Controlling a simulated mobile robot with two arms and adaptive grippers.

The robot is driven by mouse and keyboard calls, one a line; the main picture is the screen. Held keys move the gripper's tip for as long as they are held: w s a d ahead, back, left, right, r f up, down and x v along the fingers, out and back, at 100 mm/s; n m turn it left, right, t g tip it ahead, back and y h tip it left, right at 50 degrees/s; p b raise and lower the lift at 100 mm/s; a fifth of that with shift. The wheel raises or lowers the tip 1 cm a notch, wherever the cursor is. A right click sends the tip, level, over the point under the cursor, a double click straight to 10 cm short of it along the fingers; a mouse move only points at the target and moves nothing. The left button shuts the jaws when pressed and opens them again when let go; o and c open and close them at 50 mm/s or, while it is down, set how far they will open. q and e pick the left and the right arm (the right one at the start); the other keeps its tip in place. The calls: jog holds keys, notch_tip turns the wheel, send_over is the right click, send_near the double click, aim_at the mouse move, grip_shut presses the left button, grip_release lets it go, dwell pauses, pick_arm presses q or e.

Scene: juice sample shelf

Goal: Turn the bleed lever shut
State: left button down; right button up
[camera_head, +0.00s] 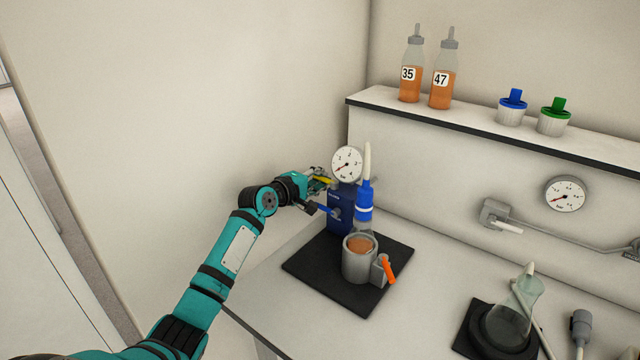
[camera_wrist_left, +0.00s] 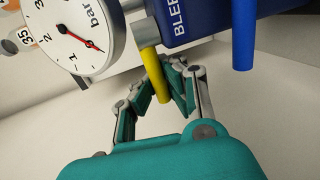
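A thin yellow lever (camera_head: 323,181) sticks out from the upper left of a blue block (camera_head: 342,211), below a gauge. In the left wrist view the yellow lever (camera_wrist_left: 161,88) hangs from a grey stub beside the block (camera_wrist_left: 195,18), whose cut-off lettering starts "BLEE". My left gripper (camera_head: 317,180) is at the yellow lever; in the left wrist view its fingers (camera_wrist_left: 160,82) are drawn in on both sides of it and look shut on it. A blue lever (camera_head: 324,208) is lower on the block and shows beside the gripper (camera_wrist_left: 243,40). My right gripper is out of view.
A round gauge (camera_head: 347,163) sits close above the gripper. A blue-collared bottle (camera_head: 365,196) and a grey cup (camera_head: 360,265) with an orange handle stand on a black mat (camera_head: 313,273). Two orange bottles and two capped jars are on the shelf (camera_head: 467,120). The wall is left.

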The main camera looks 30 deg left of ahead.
pick_arm(q)
jog(key=shift+d+f, duration=0.1)
jog(key=shift+f, duration=0.15)
jog(key=c, duration=1.4)
grip_release()
jog(key=shift+s+r, duration=0.2)
jog(key=shift+s, duration=0.05)
jog(key=shift+o, duration=0.3)
jog(key=shift+w, duration=0.1)
jog(key=v, duration=1.2)
jog(key=shift+r, duration=0.15)
